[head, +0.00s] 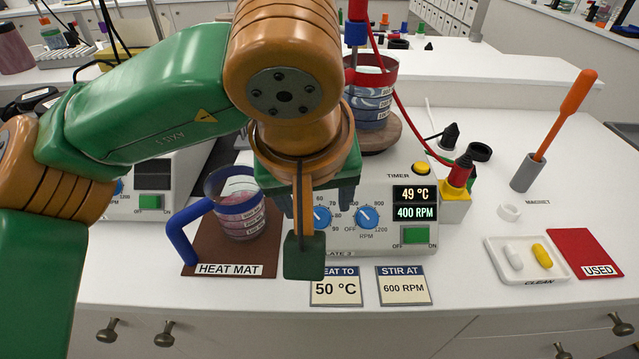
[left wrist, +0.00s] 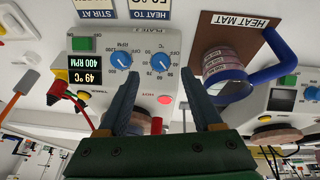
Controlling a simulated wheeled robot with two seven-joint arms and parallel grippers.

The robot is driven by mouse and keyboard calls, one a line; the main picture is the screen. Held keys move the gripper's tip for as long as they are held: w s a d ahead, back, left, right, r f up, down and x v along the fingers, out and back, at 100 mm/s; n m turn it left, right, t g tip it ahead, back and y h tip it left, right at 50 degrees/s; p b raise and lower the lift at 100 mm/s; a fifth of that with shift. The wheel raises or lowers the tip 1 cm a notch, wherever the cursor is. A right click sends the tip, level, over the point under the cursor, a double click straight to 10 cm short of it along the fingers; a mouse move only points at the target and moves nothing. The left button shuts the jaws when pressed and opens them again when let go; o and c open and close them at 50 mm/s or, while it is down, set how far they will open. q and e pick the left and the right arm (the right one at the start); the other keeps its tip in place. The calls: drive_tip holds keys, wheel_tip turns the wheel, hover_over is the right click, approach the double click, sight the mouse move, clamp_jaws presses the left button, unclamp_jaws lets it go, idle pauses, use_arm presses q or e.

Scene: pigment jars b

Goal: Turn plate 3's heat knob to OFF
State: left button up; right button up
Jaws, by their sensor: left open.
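Plate 3 (head: 385,190) is a white hot plate whose display reads 49 °C and 400 RPM. Its blue heat knob (head: 322,218) is partly hidden by my left gripper in the head view. The heat knob also shows in the left wrist view (left wrist: 161,63), upside down, beyond and between the fingertips. I cannot read its setting for certain. My left gripper (head: 317,205) is open and empty in front of plate 3's panel; its fingers (left wrist: 164,80) are apart, with no clear contact on the knob. My right gripper is not in view.
The blue RPM knob (head: 367,218) sits right of the heat knob, with a green switch (head: 415,235) beyond. A blue-handled beaker (head: 240,212) stands on the heat mat (head: 205,250) at left. A layered vessel (head: 370,105) stands above plate 3. Cards (head: 403,285) lie in front.

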sight(320, 220)
use_arm(q)
drive_tip(key=x, duration=0.6)
drive_tip(key=shift+w+f, duration=0.1)
drive_tip(key=shift+w, duration=0.1)
clamp_jaws()
